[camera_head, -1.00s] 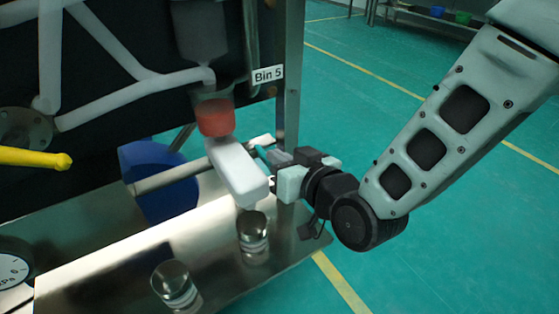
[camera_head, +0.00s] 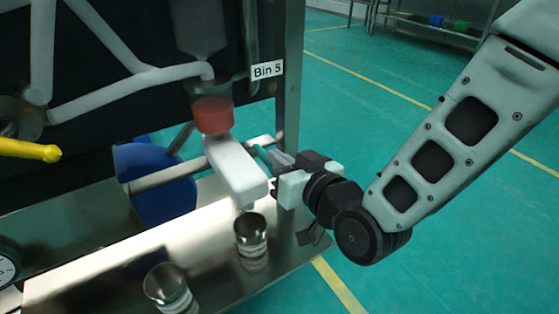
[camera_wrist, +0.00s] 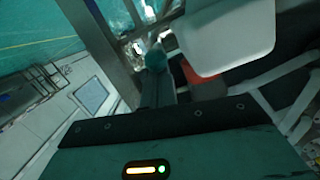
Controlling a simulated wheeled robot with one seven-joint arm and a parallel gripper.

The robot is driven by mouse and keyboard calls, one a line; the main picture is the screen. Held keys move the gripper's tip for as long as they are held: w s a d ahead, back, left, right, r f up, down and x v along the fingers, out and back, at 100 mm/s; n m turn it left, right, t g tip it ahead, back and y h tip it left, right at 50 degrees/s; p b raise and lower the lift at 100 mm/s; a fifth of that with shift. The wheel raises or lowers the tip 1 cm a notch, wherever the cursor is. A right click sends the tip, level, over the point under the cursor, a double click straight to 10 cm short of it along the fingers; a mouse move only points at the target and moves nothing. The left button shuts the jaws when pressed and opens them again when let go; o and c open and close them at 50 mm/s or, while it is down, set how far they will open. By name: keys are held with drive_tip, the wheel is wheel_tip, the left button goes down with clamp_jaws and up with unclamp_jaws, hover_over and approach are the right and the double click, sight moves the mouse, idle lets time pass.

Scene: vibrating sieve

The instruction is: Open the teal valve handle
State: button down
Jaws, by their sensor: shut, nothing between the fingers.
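The teal valve handle (camera_head: 261,155) shows as a small piece behind the white rectangular spout (camera_head: 236,168), below the red collar (camera_head: 213,115). The spout hides part of it. In the wrist view its rounded teal end (camera_wrist: 155,60) shows at the tip of my dark fingers. My gripper (camera_head: 279,160) is shut with nothing between its fingers. Its fingertips are right beside the handle, on the right side of the spout. I cannot tell whether they touch the handle.
Two metal cups, one below the spout (camera_head: 251,238) and one nearer (camera_head: 168,287), stand on the steel shelf (camera_head: 110,270). A blue bin (camera_head: 155,190) is behind the shelf. A steel post stands behind my gripper. The green floor to the right is open.

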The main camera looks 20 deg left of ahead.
drive_tip(key=shift+f+b, duration=0.35)
drive_tip(key=shift+b, duration=0.15)
wheel_tip(320, 180, down, 2)
drive_tip(key=y+b, duration=0.1)
drive_tip(key=b, duration=0.2)
drive_tip(key=t+y+b, duration=0.1)
drive_tip(key=b, duration=0.3)
drive_tip(key=shift+s+d+f+t, duration=0.1)
drive_tip(key=shift+f+t, duration=0.1)
drive_tip(key=shift+t, duration=0.1)
drive_tip(key=shift+w+a+f+t+y+b, duration=0.15)
drive_tip(key=shift+f+t+y+b, duration=0.4)
drive_tip(key=shift+b, duration=1.45)
drive_tip(key=shift+w+a+f+t+y+b, duration=0.25)
drive_tip(key=shift+f+b, duration=0.6)
drive_tip(key=shift+b, duration=1.15)
drive_tip(key=shift+f, duration=0.3)
drive_tip(key=shift+d+r, duration=0.1)
